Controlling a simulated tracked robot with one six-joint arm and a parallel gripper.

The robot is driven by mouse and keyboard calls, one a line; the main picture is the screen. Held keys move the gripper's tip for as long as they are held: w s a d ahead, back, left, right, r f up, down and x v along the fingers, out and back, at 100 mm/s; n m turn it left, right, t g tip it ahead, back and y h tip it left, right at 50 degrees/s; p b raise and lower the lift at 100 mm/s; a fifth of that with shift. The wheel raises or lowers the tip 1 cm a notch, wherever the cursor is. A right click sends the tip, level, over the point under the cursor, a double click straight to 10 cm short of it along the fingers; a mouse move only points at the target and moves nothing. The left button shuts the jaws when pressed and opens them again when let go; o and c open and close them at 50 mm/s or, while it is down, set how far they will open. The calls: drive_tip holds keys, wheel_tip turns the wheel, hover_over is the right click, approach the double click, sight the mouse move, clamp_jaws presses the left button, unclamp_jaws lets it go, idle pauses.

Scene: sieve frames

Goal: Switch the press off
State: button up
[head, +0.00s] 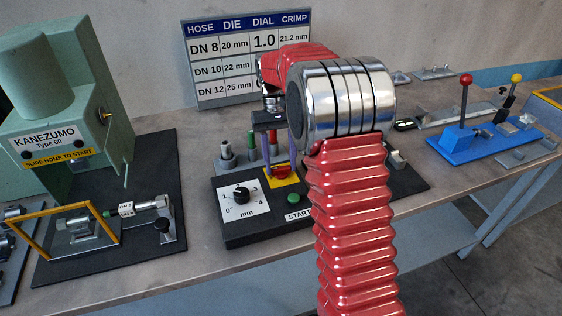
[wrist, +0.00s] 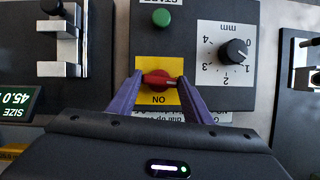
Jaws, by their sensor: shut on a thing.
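The press's red rotary switch (wrist: 157,80) sits on a yellow plate (wrist: 157,97) lettered ON, which reads upside down in the wrist view. Its red handle lies crosswise there. My gripper (wrist: 159,82) has its two purple fingers closed on either end of the handle. In the head view my gripper (head: 281,168) points down onto the red switch (head: 282,171), which it partly hides. The switch is on a dark control box (head: 270,233) with a green START button (head: 294,198) and a black dial (head: 241,194) marked in mm.
A green KANEZUMO machine (head: 50,110) stands at the left of the bench. A blue base (head: 490,143) with red and yellow knobbed levers is at the right. A hose chart (head: 218,70) stands behind. My red-sleeved arm hides part of the control box.

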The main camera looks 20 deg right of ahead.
drive_tip(key=shift+w+n+h, duration=0.1)
drive_tip(key=shift+n+h, duration=0.2)
drive_tip(key=shift+n, duration=0.3)
drive_tip(key=o, duration=1.1)
drive_tip(key=shift+c, duration=0.2)
drive_tip(key=v, duration=1.3)
drive_tip(key=shift+r, duration=0.3)
drive_tip(key=shift+w, duration=0.15)
